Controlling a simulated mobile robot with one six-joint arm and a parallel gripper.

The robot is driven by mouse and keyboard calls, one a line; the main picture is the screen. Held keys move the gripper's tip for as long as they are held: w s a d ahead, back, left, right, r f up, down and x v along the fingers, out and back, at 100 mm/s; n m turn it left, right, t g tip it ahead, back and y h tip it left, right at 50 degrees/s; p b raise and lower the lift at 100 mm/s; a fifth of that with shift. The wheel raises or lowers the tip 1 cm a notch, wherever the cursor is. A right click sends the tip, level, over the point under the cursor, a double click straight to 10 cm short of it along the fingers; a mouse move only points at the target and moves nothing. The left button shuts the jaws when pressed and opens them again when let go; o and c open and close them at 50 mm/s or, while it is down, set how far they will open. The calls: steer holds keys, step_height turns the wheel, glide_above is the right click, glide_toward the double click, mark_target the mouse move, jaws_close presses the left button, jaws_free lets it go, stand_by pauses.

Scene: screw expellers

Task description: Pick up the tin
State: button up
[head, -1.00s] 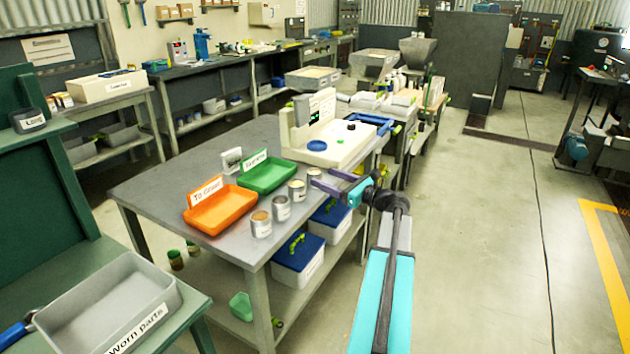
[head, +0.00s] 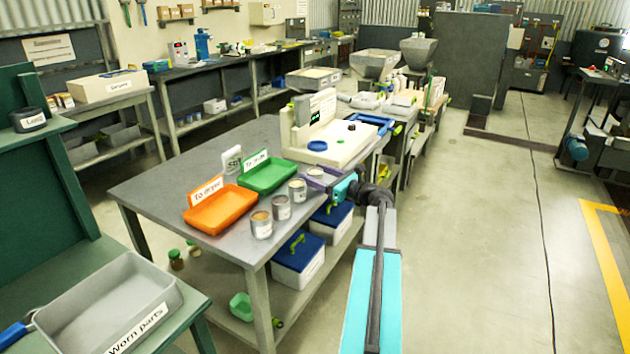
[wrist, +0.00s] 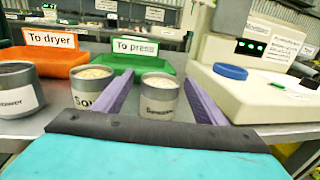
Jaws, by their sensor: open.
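Several grey tins with pale contents stand in a row along the right edge of the grey table. In the head view, the near tin (head: 261,225), second tin (head: 281,207) and third tin (head: 297,190) are clear; the farthest tin (head: 315,172) is partly hidden by my gripper (head: 322,180). In the wrist view, one tin (wrist: 159,98) stands upright between the purple fingers of my open gripper (wrist: 158,92), a finger on each side. Its label is too blurred to read. Another tin (wrist: 93,88) stands just outside the left finger, and a third (wrist: 15,90) at far left.
An orange "To dryer" tray (head: 220,211) and a green "To press" tray (head: 268,176) lie behind the tins. A cream machine (head: 345,146) with a blue disc stands right of the farthest tin. Open floor (head: 480,230) lies to the right.

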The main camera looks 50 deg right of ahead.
mark_target(316, 171)
steer(key=shift+c, duration=0.2)
steer(key=c, duration=1.1)
steer(key=shift+r, duration=0.1)
steer(key=shift+c, duration=0.2)
steer(key=shift+r, duration=0.4)
step_height(316, 171, up, 3)
steer(key=shift+f+p, duration=0.1)
steer(key=shift+p, duration=0.2)
steer(key=s+d, duration=0.2)
steer(key=s, duration=0.5)
steer(key=s+d+r, duration=0.1)
steer(key=s+d, duration=0.1)
steer(key=s, duration=0.6)
steer(key=shift+s+d, duration=0.25)
steer(key=shift+r, duration=0.1)
